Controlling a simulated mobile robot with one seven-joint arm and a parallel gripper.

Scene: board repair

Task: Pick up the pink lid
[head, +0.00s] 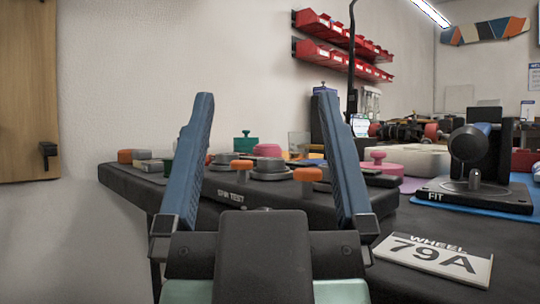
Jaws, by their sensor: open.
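A pink lid (380,168) with a small round knob on top sits on the dark bench at the right, just beyond my right finger in the picture. My gripper (265,96) is in the foreground with its two long blue fingers spread wide and nothing between the tips. The pink lid is outside the gap between the fingers, to the right and farther away. A pink-topped piece (267,150) also shows between the fingers, partly hidden behind grey parts.
Between the fingers stand orange-topped knobs (308,174), grey discs and a green lid (245,144). A "FIT" stand (475,195) is at the right on a blue mat. A "WHEEL 79A" card (433,260) lies front right. Red bins (330,30) hang on the wall.

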